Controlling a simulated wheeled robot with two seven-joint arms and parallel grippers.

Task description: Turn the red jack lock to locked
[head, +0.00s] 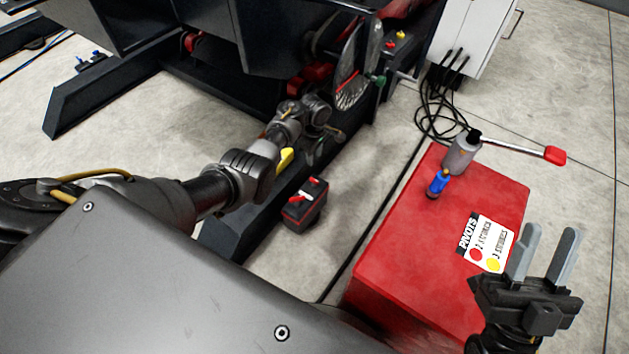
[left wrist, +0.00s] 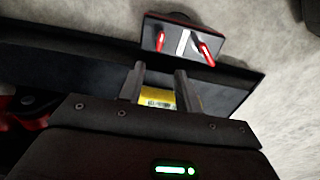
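A small dark box with a red-trimmed top (head: 305,203) stands on the floor beside the machine's dark base beam; it appears to be the jack lock. In the left wrist view its face (left wrist: 178,40) shows a white bar between a red piece on the left and a red lever (left wrist: 203,50) angled on the right. I cannot read which setting it has. My left gripper (head: 325,147) is beyond the box, over the beam, apart from it. In the left wrist view its fingers (left wrist: 160,70) are spread with nothing held. My right gripper (head: 551,234) is open and empty at the lower right.
The dark beam (head: 235,240) runs beside the box. Black cables (head: 437,118) lie behind the cabinet.

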